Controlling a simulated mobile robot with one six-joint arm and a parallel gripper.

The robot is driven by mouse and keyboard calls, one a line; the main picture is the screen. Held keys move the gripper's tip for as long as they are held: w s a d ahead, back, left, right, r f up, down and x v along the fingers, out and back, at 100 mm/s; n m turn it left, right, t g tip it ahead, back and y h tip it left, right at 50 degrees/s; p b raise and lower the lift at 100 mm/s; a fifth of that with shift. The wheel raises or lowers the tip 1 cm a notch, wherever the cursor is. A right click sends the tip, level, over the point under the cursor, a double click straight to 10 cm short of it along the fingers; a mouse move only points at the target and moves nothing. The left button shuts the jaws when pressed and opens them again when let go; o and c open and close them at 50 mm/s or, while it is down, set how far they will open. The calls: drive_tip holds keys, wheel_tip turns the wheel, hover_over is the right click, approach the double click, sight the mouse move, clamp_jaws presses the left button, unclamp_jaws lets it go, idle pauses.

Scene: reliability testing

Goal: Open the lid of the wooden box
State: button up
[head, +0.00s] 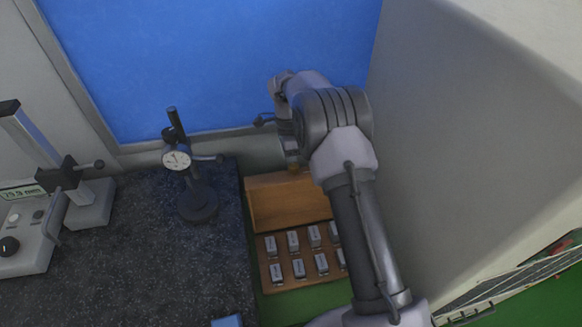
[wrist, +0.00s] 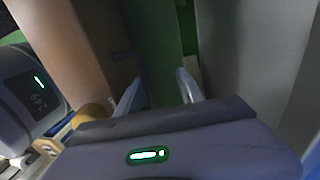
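The wooden box (head: 262,285) sits right of the dark stone slab in the head view. Its lid (head: 285,203) stands raised at the back edge, and several small grey metal blocks show in rows inside. My arm covers the box's right part and the lid's upper right. A brown wooden panel (wrist: 75,40), which looks like the lid, stands to the left of the fingers. In the head view my fingertips are hidden; contact with the lid cannot be told.
A dial gauge on a stand (head: 190,180) stands on the dark stone slab (head: 150,270), left of the box. A measuring device with a display (head: 40,220) is at the far left. A large grey wall or housing (head: 470,150) rises close on the right of my arm.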

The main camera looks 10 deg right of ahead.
drive_tip(key=shift+w+r, duration=0.15)
drive_tip(key=shift+r, duration=0.1)
idle(0.3)
drive_tip(key=p+v, duration=0.2)
drive_tip(key=v, duration=0.9)
drive_tip(key=shift+r, duration=0.3)
